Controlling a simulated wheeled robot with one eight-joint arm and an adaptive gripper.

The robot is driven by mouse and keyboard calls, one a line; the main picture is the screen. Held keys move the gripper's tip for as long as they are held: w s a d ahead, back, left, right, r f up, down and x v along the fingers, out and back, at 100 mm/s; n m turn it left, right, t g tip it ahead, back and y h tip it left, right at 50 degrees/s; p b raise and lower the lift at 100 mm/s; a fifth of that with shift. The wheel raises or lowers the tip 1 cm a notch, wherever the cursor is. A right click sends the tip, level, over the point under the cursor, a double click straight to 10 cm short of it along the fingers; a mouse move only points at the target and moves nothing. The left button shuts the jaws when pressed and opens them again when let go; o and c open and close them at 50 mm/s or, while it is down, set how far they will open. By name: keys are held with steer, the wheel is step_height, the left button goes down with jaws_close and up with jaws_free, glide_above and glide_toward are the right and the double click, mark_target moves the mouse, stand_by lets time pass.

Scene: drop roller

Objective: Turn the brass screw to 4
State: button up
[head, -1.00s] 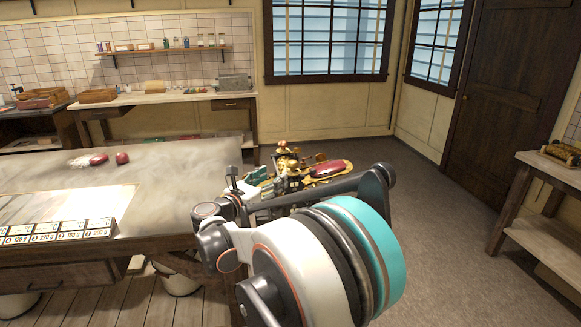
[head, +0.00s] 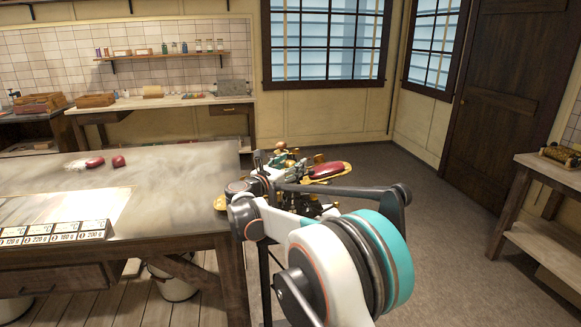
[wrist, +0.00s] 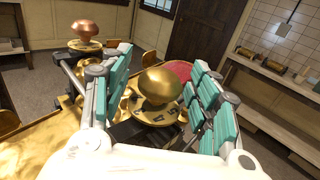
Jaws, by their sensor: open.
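The brass screw (wrist: 160,86) has a round knob on a brass dial plate (wrist: 157,112) with dark marks too small to read. In the wrist view it stands between the teal-padded fingers of my gripper (wrist: 160,92), which are spread apart on either side of it. I cannot tell whether a finger touches it. In the head view my gripper (head: 268,165) is at the brass machine (head: 290,165), and my arm hides much of the machine and the screw.
A copper knob (wrist: 86,29) stands beyond the left finger. A red oval part (head: 325,170) lies on the machine's far side. The worktable (head: 150,220) with red lumps (head: 95,162) and a row of weight labels (head: 50,233) is on the left. Open floor (head: 440,250) lies to the right.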

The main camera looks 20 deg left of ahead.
steer(key=c, duration=1.1)
steer(key=shift+n+y, duration=0.3)
steer(key=shift+y, duration=0.2)
steer(key=n+y, duration=0.1)
steer(key=y, duration=0.1)
steer(key=n+y, duration=0.2)
steer(key=y, duration=0.1)
steer(key=shift+d+t, duration=0.15)
steer(key=shift+t, duration=0.15)
steer(key=n+g+y, duration=0.1)
steer(key=n+y, duration=0.2)
steer(key=y, duration=0.1)
steer(key=n+g+y+p, duration=0.1)
steer(key=n+g+y, duration=0.1)
steer(key=y, duration=0.2)
steer(key=shift+n, duration=0.4)
steer(key=n+g+y, duration=0.4)
steer(key=g+y, duration=0.1)
steer(key=shift+w+n, duration=0.1)
steer(key=shift+n, duration=0.2)
steer(key=n+g+y, duration=0.1)
steer(key=n+g, duration=0.1)
steer(key=g, duration=0.1)
steer(key=n+g+y+p, duration=0.1)
steer(key=n+g+y, duration=0.1)
steer(key=g, duration=0.1)
steer(key=shift+n+g, duration=0.7)
steer(key=shift+g, duration=0.2)
